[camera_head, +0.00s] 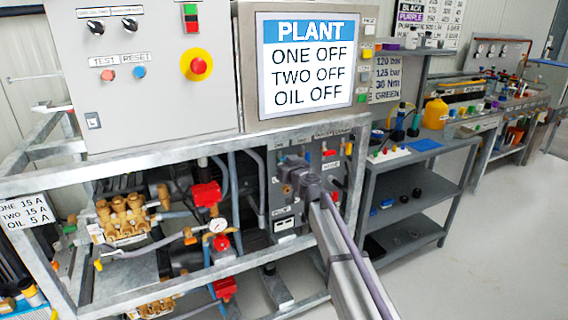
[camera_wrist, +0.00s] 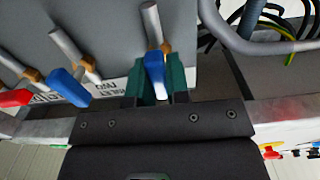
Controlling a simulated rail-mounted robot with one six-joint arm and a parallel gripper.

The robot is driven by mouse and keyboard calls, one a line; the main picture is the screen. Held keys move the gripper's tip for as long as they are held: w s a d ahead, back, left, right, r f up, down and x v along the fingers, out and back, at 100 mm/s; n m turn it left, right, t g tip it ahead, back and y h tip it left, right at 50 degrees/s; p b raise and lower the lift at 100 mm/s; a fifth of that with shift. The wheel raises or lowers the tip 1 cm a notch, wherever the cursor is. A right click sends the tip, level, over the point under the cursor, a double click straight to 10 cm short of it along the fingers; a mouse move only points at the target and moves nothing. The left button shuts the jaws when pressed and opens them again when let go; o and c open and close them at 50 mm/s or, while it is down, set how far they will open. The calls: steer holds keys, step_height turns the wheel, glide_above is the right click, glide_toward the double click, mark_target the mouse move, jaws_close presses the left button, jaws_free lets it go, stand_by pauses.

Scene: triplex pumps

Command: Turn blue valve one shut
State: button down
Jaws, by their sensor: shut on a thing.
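In the wrist view, my gripper (camera_wrist: 160,80) has its two green fingertips on either side of a blue valve handle (camera_wrist: 154,68) and is shut on it. The handle sits on a brass valve with a grey pipe on a grey panel. A second blue handle (camera_wrist: 68,88) is to the left, apart from the fingers and slanted. In the head view, my gripper (camera_head: 288,172) is at the valve panel (camera_head: 287,218) below the screen, and my arm hides the held handle.
A red handle (camera_wrist: 14,98) sits at the far left of the wrist view. In the head view, the screen (camera_head: 308,65) reads ONE OFF, TWO OFF, OIL OFF. A grey shelf (camera_head: 405,238) stands right of the frame; open floor lies beyond.

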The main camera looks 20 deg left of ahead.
steer(key=shift+m, duration=0.3)
steer(key=m, duration=0.3)
steer(key=shift+m, duration=0.3)
steer(key=m, duration=0.4)
steer(key=shift+w+d+f+m, duration=0.1)
steer(key=shift+m, duration=0.2)
steer(key=m, duration=0.4)
steer(key=shift+f, duration=0.1)
steer(key=shift+m, duration=2.5)
steer(key=c, duration=1.1)
jaws_free()
